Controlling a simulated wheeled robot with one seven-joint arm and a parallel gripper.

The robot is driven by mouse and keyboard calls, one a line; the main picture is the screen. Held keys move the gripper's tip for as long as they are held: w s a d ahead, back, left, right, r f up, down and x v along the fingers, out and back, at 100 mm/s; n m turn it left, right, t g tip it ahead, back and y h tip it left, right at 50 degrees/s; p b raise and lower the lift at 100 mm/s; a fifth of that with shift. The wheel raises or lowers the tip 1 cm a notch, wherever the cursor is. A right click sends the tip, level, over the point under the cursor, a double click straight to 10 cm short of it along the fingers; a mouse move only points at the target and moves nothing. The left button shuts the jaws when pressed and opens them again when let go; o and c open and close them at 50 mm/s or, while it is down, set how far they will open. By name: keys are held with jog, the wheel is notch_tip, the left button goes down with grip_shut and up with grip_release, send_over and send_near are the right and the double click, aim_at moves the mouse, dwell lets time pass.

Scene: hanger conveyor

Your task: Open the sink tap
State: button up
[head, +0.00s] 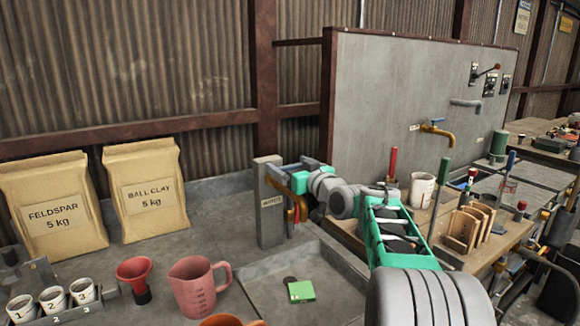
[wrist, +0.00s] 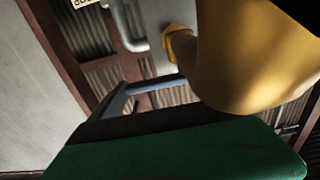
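A grey post with a small label (head: 265,215) stands at the back edge of the sink basin (head: 345,262). A brass-yellow tap (head: 301,207) shows beside it, partly hidden by my arm. My gripper (head: 288,183) is at the upper part of this tap, close to the post; its fingers are too small to tell apart. In the wrist view, a large brass curve (wrist: 255,60) fills the upper right, very near the camera. A blue-grey bar (wrist: 160,83) lies beyond the dark and green gripper part in front. Whether I touch the tap cannot be told.
Another brass tap (head: 437,132) with a blue handle is on the grey panel (head: 385,110). A pink jug (head: 198,287), a red funnel (head: 134,275) and two paper bags (head: 145,190) stand left. A green block (head: 301,291) lies in the basin.

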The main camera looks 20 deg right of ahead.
jog(key=c, duration=1.7)
